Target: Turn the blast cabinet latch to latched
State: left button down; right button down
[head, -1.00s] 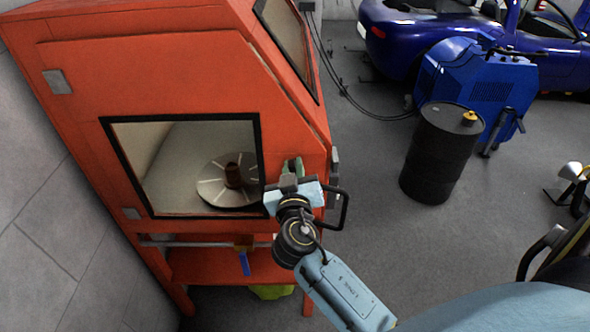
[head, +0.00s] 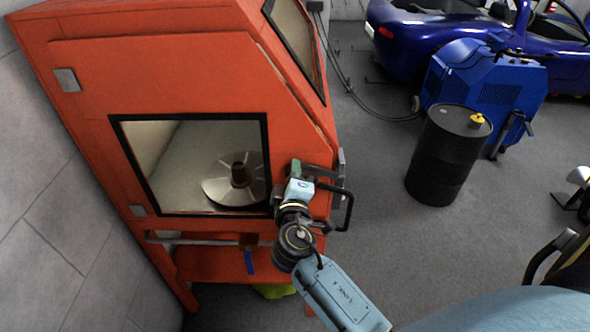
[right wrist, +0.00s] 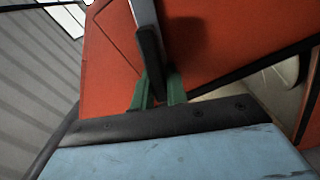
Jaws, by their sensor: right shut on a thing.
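The orange blast cabinet (head: 190,80) stands at the left in the head view, with its front window closed. The latch is a dark bar handle (right wrist: 150,50) on the orange front, seen close up in the right wrist view. My right gripper (head: 298,168) is at the cabinet's right front edge, beside the window. Its green fingers (right wrist: 160,88) are shut on the latch handle, one on each side. In the head view the gripper hides much of the latch, so its exact angle is hard to tell. My left gripper is out of view.
A black drum (head: 447,155), a blue machine (head: 485,85) and a blue car (head: 440,40) stand to the right. The floor between cabinet and drum is clear.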

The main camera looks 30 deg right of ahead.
jog(key=shift+f+n+p, duration=0.25)
jog(key=shift+n+p, duration=0.15)
jog(key=shift+n, duration=1.4)
jog(key=c, duration=1.4)
grip_release()
jog(key=shift+f, duration=0.1)
jog(key=b+v, duration=0.2)
jog(key=v, duration=1.1)
jog(key=shift+s, duration=0.2)
jog(key=shift+a, duration=0.1)
